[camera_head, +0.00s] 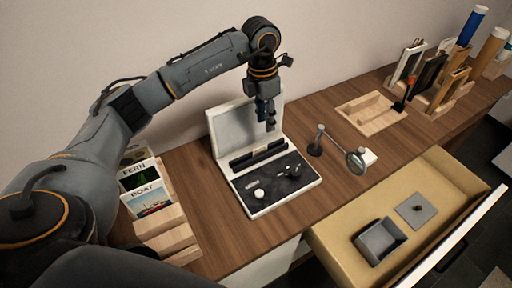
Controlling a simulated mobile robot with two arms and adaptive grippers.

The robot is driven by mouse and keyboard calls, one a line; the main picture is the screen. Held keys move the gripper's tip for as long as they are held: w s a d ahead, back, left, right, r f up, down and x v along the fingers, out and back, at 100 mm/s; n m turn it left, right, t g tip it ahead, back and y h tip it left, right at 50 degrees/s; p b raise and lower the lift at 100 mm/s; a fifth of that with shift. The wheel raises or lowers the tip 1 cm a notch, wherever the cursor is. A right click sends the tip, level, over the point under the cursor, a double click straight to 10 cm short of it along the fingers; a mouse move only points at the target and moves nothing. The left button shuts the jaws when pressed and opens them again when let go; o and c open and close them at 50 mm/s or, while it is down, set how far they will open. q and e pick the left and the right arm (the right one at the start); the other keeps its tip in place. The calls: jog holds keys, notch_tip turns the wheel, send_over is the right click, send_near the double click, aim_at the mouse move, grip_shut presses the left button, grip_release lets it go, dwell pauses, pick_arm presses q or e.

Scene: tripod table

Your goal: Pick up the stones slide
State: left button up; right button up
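No slide with a readable STONES label shows. Two picture cards stand in a wooden stepped rack at the left: one labelled FERN (133,178) and, in front of it, one labelled BOAT (147,200). Part of the rack (165,228) and anything behind the cards are hidden by my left arm. My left gripper (269,122) points down in front of the raised lid of an open white case (228,128), above its dark interior. Its fingers look close together, but I cannot tell whether they are open or shut. My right gripper is not in view.
The case holds a white ball (259,193) and small dark items. An open drawer (335,230) holds a grey box (380,240). Upright racks (430,90) stand farther right.

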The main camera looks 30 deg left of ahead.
pick_arm(q)
jog(key=a, duration=0.2)
jog(key=p, duration=0.2)
send_over(258, 149)
jog(key=shift+y, duration=0.4)
notch_tip(258, 149, down, 7)
jog(key=shift+r, duration=0.2)
jog(key=shift+f, duration=0.6)
notch_tip(258, 149, down, 4)
jog(key=shift+w+f+p, duration=0.1)
jog(key=shift+w+p, duration=0.05)
jog(key=shift+p, duration=0.6)
jog(key=shift+f, duration=0.5)
grip_shut()
